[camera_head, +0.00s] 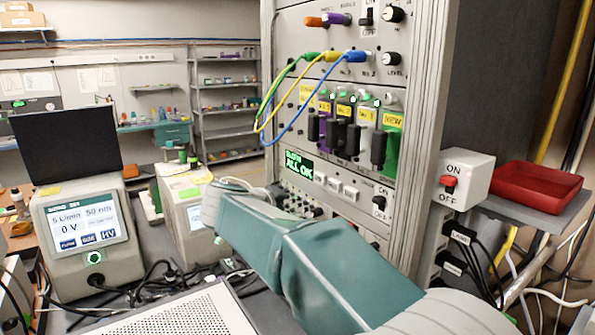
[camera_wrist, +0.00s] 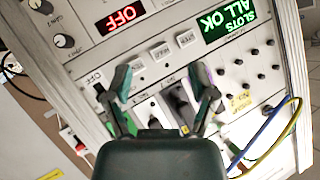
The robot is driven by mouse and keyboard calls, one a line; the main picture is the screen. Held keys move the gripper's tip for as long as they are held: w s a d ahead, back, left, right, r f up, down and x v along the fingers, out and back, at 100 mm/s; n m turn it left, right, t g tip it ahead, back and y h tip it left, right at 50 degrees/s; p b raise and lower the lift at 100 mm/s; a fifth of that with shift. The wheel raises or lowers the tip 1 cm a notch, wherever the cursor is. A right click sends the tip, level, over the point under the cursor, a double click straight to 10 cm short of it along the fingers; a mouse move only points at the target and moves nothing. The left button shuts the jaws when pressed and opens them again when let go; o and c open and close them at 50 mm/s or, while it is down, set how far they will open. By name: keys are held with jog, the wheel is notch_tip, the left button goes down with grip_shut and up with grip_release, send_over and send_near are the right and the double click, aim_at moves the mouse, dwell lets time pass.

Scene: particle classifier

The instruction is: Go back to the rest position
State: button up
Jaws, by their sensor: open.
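My gripper (camera_wrist: 161,84) is open in the wrist view, its two fingers spread in front of the rack panel (camera_wrist: 150,28). Nothing is held between them. A dark switch or handle on the panel (camera_wrist: 181,100) shows between the fingers, apart from them as far as I can tell. In the head view my arm (camera_head: 340,272) reaches from the lower right toward the left, in front of the rack's lower part. The gripper itself is hidden or too small to make out there.
The instrument rack (camera_head: 345,190) stands close, with a green "ALL OK" display (camera_head: 300,166) and looped cables (camera_head: 290,85). An ON/OFF box (camera_head: 463,180) and red tray (camera_head: 528,188) are right. A screened device (camera_head: 85,240) and perforated case (camera_head: 180,315) are left.

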jog(key=d+r+n+t+y, duration=0.3)
jog(key=d+r+t, duration=0.15)
jog(key=r, duration=0.35)
jog(key=s+d+r+n+y, duration=0.1)
jog(key=s+n+y, duration=0.4)
jog(key=s+y, duration=0.15)
jog(key=s+d+f+n+g+h, duration=0.1)
jog(key=s+d+f+g, duration=0.4)
jog(key=s+f, duration=0.6)
jog(key=s+d+f+n+g+h, duration=0.2)
jog(key=s+d+f+g, duration=0.3)
jog(key=s+f, duration=0.5)
jog(key=s+d, duration=0.2)
jog(key=s, duration=0.4)
jog(key=shift+s+d+f+n, duration=0.2)
jog(key=shift+s+f+n, duration=0.05)
jog(key=shift+f+n, duration=0.1)
